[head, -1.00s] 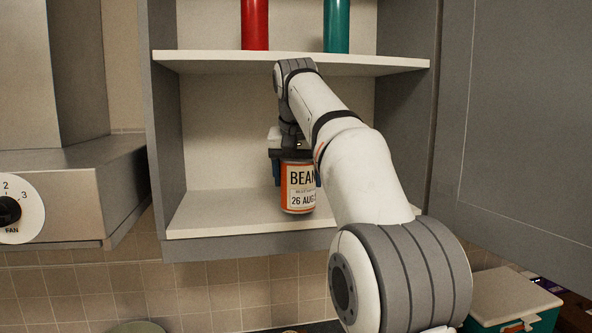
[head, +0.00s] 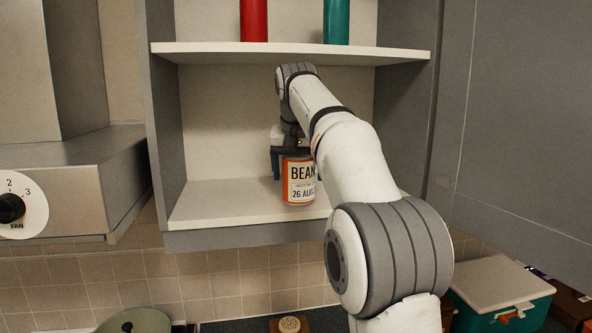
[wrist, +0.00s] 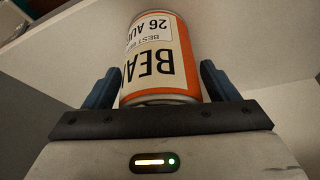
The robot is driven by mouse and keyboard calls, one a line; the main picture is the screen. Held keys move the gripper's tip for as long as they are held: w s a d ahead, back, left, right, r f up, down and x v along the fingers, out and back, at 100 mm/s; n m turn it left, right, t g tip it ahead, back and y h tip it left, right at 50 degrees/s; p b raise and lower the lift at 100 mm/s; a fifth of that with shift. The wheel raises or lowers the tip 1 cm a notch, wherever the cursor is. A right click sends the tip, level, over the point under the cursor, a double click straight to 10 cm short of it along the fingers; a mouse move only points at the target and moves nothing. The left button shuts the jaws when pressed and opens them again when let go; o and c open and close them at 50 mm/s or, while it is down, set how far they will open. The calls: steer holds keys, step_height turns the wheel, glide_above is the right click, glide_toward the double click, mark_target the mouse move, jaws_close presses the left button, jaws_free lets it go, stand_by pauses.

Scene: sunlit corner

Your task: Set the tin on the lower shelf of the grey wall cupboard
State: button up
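The tin (head: 299,181) has an orange rim and a white label reading BEAN and 26 AUG. It is upright in the lower bay of the grey wall cupboard (head: 163,130), and its base looks to be on the white lower shelf (head: 225,205). My gripper (wrist: 160,75) is above the tin, with its blue fingers pointing down on either side of the tin's top. In the wrist view, where the tin (wrist: 160,62) appears inverted, narrow gaps show between the fingers and the tin, so the gripper looks open around it. My arm hides the shelf's right part.
The upper shelf (head: 200,51) is above my gripper and holds a red container (head: 254,20) and a teal one (head: 336,22). An open grey door (head: 520,120) stands to the right. A range hood (head: 70,190) is to the left. The lower shelf left of the tin is clear.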

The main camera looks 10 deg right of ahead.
mark_target(300, 158)
steer(key=shift+o, duration=1)
steer(key=v, duration=0.7)
steer(key=shift+s+r, duration=0.1)
steer(key=shift+r, duration=0.2)
steer(key=shift+s, duration=0.1)
steer(key=shift+s+f, duration=0.25)
steer(key=shift+s, duration=0.25)
steer(key=s+f+n+y, duration=0.1)
steer(key=s+f+n, duration=0.2)
steer(key=s+f, duration=2.8)
steer(key=shift+d, duration=0.15)
